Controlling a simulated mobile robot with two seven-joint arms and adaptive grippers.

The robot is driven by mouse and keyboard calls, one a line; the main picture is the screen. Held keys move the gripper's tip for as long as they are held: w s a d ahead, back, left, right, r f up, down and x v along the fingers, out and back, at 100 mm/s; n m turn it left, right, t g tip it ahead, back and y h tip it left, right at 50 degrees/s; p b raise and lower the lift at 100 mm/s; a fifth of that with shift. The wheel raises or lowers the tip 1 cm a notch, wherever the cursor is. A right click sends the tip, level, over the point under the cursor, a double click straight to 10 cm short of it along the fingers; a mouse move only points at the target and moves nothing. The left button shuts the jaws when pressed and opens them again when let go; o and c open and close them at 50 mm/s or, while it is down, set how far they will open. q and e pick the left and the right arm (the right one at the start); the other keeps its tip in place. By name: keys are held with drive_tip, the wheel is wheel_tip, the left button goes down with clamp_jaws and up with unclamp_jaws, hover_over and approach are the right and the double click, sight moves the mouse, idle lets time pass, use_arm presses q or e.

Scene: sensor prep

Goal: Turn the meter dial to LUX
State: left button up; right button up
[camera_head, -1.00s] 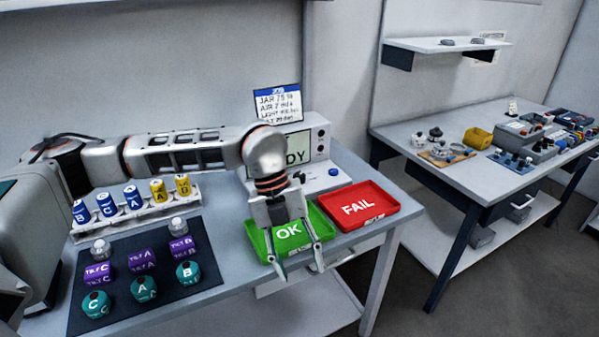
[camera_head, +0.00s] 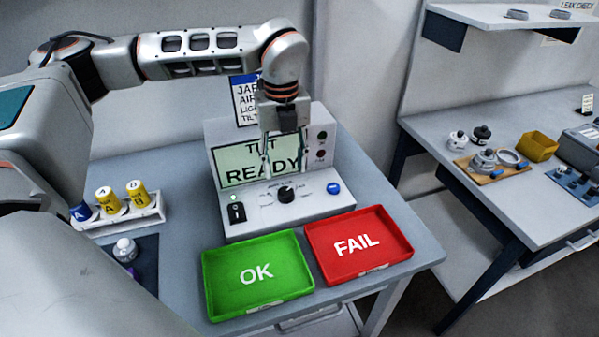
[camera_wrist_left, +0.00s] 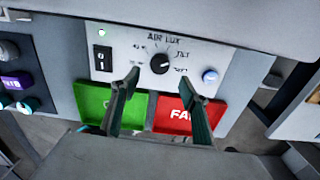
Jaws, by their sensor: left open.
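The meter (camera_head: 262,212) is a light box whose screen (camera_head: 232,172) reads TILT READY, partly hidden by my gripper. Its black dial (camera_head: 286,194) is on the sloping front panel. In the left wrist view, the dial (camera_wrist_left: 160,63) has AIR and LUX printed above it and TILT to its right. Its pale mark seems to point up and right, towards TILT. My left gripper (camera_head: 284,164) is open and empty, pointing down above the dial. In the left wrist view, its fingertips (camera_wrist_left: 160,73) are spread to either side of the dial, apparently not touching it. My right gripper is not in view.
A black switch (camera_head: 237,212) and a blue button (camera_head: 333,188) flank the dial. The green OK tray (camera_head: 222,300) and red FAIL tray (camera_head: 388,255) lie empty in front. A rack (camera_head: 148,214) with labelled cylinders stands left. A second table is at right.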

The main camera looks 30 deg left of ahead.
sight(286, 191)
use_arm(q)
drive_tip(key=shift+w+f, duration=0.1)
drive_tip(key=shift+f, duration=3.75)
drive_tip(key=c, duration=1.1)
